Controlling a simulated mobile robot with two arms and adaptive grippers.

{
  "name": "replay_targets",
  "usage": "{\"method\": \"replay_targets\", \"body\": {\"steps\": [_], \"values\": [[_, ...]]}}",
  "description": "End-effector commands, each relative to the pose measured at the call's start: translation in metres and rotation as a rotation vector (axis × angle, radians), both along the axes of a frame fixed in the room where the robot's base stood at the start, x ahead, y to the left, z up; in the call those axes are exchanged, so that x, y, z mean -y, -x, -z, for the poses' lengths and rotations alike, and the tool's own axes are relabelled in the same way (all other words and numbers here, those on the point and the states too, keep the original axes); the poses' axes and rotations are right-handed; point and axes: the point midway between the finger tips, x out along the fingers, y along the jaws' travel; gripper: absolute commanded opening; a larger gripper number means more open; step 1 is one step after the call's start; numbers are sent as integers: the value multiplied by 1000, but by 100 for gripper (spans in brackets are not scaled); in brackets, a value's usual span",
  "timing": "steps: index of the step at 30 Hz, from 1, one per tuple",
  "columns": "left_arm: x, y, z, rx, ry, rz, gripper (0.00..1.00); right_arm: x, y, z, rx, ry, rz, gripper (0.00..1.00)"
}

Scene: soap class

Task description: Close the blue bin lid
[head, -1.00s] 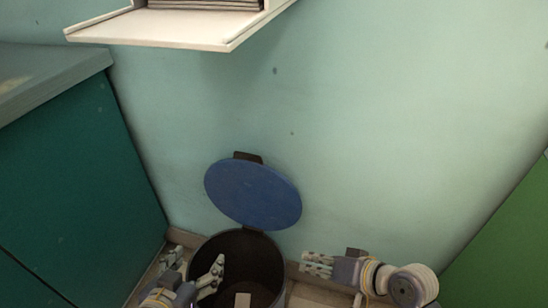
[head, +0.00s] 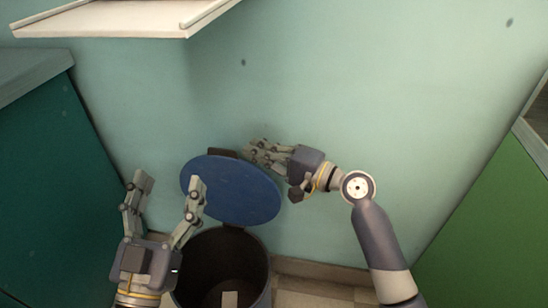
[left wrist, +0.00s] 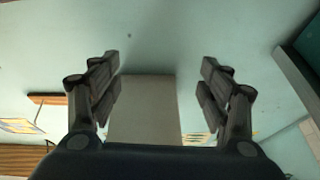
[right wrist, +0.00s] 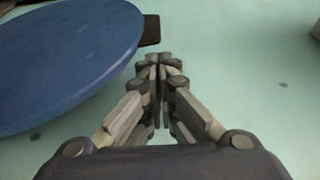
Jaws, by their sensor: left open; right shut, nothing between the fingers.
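The blue bin lid (head: 233,190) stands raised and tilted back by the wall, above the dark round bin (head: 225,262), whose mouth is open. My right gripper (head: 256,152) is shut and empty at the lid's upper right edge, between lid and wall or just beside it; contact cannot be told. In the right wrist view the lid (right wrist: 62,58) fills the upper left, and the shut fingers (right wrist: 160,68) point past its edge. My left gripper (head: 168,180) is open and empty, left of the lid and in front of it. The left wrist view shows its spread fingers (left wrist: 160,75).
A teal cabinet (head: 55,180) stands at left, a green panel (head: 480,215) at right. A white open flap or shelf (head: 125,20) hangs above at upper left. A pale item (head: 230,299) lies in the bin. Wall space right of the lid is clear.

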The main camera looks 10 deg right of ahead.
Motion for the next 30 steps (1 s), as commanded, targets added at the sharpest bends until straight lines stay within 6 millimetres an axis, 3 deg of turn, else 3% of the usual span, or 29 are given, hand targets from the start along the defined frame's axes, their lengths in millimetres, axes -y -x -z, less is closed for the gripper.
{"method": "replay_targets", "body": {"steps": [7,23,30], "values": [[0,8,-17,96,27,6,71,-18,-13,0,-1,-1,-1,0],[0,11,-21,123,35,7,71,-19,-14,1,6,3,0,0],[-2,32,-49,302,86,17,71,-20,-11,1,47,16,0,0]]}}
